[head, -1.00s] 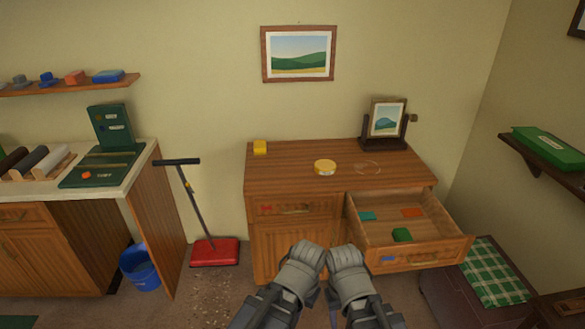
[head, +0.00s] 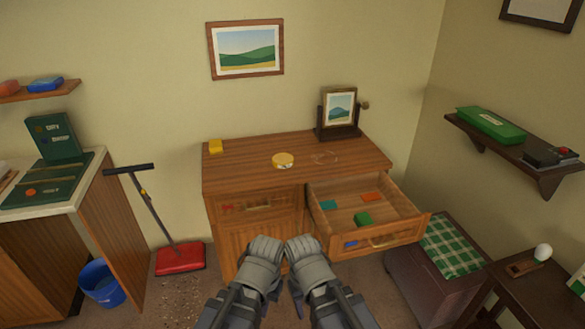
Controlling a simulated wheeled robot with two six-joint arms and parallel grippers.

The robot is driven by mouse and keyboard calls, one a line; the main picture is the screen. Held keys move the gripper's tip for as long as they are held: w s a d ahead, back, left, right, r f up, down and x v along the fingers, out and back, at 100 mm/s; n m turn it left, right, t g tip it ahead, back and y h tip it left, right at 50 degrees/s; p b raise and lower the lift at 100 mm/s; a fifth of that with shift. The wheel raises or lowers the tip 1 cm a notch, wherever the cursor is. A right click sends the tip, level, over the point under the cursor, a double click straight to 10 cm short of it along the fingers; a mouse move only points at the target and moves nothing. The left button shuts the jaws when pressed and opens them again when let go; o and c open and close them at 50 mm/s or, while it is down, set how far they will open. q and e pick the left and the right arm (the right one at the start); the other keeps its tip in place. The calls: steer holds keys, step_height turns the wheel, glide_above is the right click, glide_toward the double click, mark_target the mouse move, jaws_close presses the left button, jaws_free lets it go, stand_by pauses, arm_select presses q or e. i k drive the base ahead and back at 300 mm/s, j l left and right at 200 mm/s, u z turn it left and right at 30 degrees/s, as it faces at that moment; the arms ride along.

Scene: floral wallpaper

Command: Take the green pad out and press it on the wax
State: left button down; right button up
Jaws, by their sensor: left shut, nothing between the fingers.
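A green pad (head: 363,218) lies in the open right drawer (head: 414,228) of the wooden cabinet (head: 240,178). A teal pad (head: 328,205) and an orange pad (head: 371,197) lie in the same drawer. A round yellow tin (head: 283,160), which looks like the wax, sits on the cabinet top. My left gripper (head: 266,243) is shut and empty, in front of the cabinet and apart from the pads. My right gripper (head: 301,243) is close beside it, seen from behind, so its fingers are hidden.
A yellow block (head: 215,146) and a framed picture on a stand (head: 339,112) are on the cabinet top, with a pale ring mark between the tin and stand. A bench with a checked cloth (head: 451,245) stands right of the drawer. A red floor sweeper (head: 180,259) stands left.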

mark_target(361, 219)
steer(key=i+l+u, duration=0.15)
steer(key=i, duration=0.35)
steer(key=i+l+u, duration=0.1)
steer(key=i+l, duration=0.3)
steer(key=i, duration=0.1)
